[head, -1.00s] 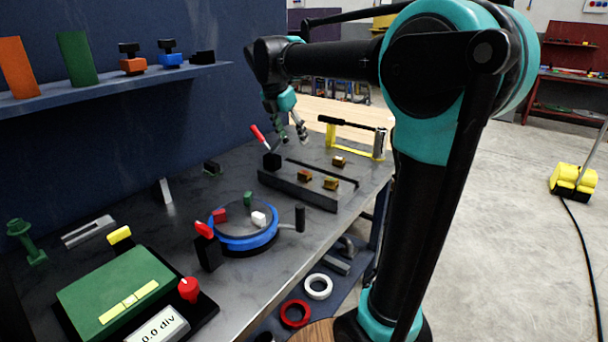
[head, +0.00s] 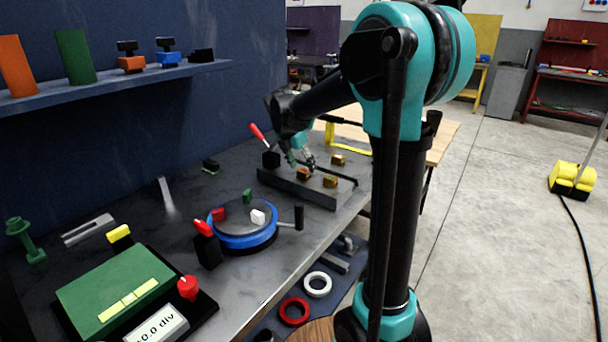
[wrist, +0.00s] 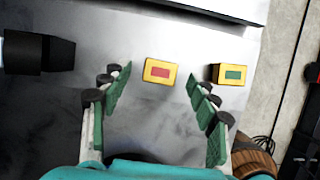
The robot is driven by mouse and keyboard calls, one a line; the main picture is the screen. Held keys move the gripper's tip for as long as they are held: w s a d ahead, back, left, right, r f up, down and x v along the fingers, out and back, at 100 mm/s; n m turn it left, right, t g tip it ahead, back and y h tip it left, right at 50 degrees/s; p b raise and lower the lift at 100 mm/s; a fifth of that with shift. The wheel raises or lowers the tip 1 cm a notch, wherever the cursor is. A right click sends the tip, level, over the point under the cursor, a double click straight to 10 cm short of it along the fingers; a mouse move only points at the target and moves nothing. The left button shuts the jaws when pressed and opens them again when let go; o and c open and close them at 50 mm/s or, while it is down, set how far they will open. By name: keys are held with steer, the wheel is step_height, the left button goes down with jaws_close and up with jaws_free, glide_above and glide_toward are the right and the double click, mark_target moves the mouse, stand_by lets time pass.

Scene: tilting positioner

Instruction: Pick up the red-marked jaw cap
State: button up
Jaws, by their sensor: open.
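The red-marked jaw cap (wrist: 160,72) is a small yellow block with a red rectangle on its face, in the wrist view. My gripper (wrist: 154,82) is open, and its two green-padded fingers point toward the cap from either side. The cap lies around the line between the fingertips, with gaps on both sides; I cannot tell the height left. A green-marked cap (wrist: 232,74) lies to the right, just outside the right finger. In the head view my gripper (head: 301,160) hangs over the grey vise block (head: 275,180); cap marks are too small to read there.
Another cap (head: 338,159) sits behind on the block. The blue round positioner (head: 240,240) stands nearer, with a green control box (head: 115,290) at front left.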

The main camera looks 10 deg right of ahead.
steer(key=shift+x, duration=0.8)
steer(key=shift+c, duration=0.3)
steer(key=c, duration=1.2)
steer(key=shift+c, duration=0.2)
steer(key=shift+r, duration=0.15)
